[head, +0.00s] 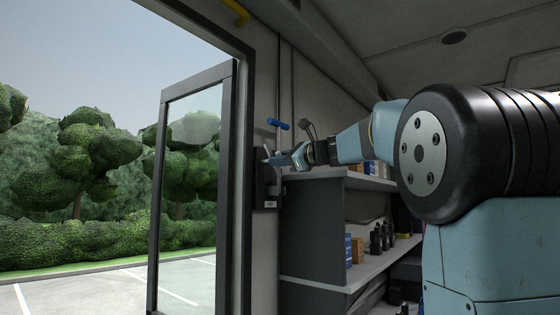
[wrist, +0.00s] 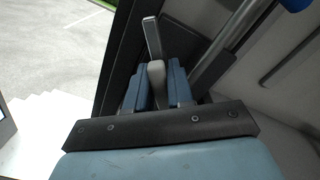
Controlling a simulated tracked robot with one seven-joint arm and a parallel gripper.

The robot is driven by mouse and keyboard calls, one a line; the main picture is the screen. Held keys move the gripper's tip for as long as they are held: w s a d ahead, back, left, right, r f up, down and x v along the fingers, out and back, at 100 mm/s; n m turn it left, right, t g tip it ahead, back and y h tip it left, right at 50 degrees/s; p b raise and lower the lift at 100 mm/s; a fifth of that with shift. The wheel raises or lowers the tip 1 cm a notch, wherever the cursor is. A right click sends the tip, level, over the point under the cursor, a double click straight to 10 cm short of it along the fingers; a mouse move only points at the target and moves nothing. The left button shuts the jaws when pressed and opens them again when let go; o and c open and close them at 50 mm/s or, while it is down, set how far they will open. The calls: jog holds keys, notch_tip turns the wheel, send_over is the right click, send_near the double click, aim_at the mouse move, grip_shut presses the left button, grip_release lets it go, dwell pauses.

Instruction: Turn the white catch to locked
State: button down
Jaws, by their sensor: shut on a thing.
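The white catch (wrist: 156,72) shows in the wrist view as a short pale piece between the two blue fingers of my gripper (wrist: 157,84). A grey bar (wrist: 151,38) sticks up just beyond it. In the head view my gripper (head: 283,160) reaches left to a dark lock plate (head: 262,192) on the wall beside the doorway. My gripper is shut on the catch. In the head view the catch is too small and too covered by the fingers to read its position.
A glazed door (head: 186,190) stands open at the doorway, with parking ground outside. A blue handle (head: 278,123) sits just above my gripper. Grey shelves (head: 312,234) with boxes stand below and right of my forearm. White steps (wrist: 40,125) show at the lower left in the wrist view.

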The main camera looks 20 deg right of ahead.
jog(key=n, duration=0.5)
jog(key=shift+f+n, duration=0.2)
jog(key=shift+n, duration=0.1)
jog(key=n, duration=0.4)
jog(key=shift+a+f+n, duration=0.1)
jog(key=shift+f+n, duration=0.1)
jog(key=shift+n, duration=0.2)
jog(key=shift+f, duration=0.1)
jog(key=c, duration=1.1)
grip_release()
jog(key=shift+s+r, duration=0.1)
jog(key=shift+r, duration=0.1)
jog(key=shift+s, duration=0.2)
jog(key=v, duration=1.3)
jog(key=shift+d, duration=0.3)
